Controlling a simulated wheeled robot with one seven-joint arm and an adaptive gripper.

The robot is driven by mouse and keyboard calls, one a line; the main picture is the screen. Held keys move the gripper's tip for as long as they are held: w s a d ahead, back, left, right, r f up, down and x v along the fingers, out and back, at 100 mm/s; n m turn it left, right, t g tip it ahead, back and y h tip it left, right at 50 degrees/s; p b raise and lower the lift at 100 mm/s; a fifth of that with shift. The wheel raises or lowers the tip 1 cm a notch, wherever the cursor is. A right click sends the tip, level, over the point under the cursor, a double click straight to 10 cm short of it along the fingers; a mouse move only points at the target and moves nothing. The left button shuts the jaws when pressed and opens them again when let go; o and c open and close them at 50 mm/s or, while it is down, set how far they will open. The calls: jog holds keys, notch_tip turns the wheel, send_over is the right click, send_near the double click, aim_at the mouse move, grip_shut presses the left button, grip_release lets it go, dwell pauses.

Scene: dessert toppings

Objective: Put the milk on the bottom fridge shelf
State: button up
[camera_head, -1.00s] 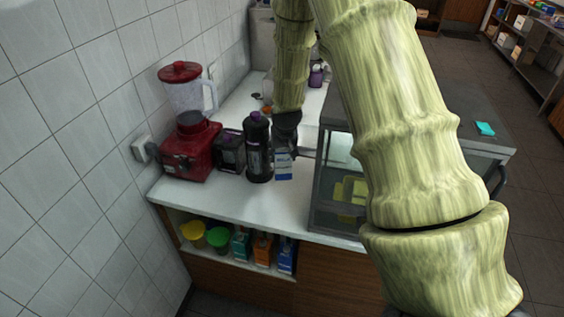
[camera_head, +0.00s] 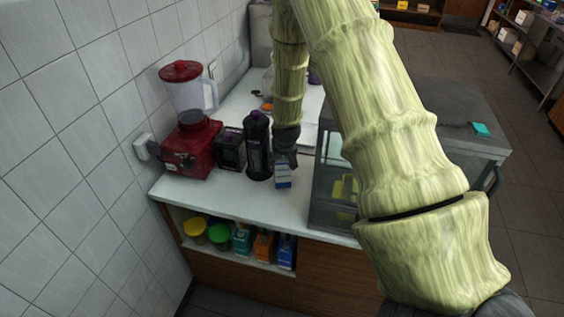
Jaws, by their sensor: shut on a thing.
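A small blue-and-white carton (camera_head: 283,182), which looks like the milk, is at the tip of my gripper (camera_head: 285,163). The dark gripper points down and is shut on the carton's top. The carton is upright over the white counter, right of a dark bottle. I cannot tell whether its base touches the counter. A glass-fronted case (camera_head: 332,165), possibly the fridge, stands to the right. My arm hides much of its front and inside. No fridge shelf is clearly visible.
A dark bottle (camera_head: 258,146), a dark box (camera_head: 230,150) and a red blender (camera_head: 191,145) stand left of the gripper. Below the counter (camera_head: 225,193), an open shelf holds tubs and cartons (camera_head: 264,245). The counter's front strip is clear.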

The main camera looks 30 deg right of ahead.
jog(key=o, duration=1.2)
jog(key=shift+f, duration=0.1)
jog(key=shift+c, duration=0.2)
jog(key=shift+r, duration=0.2)
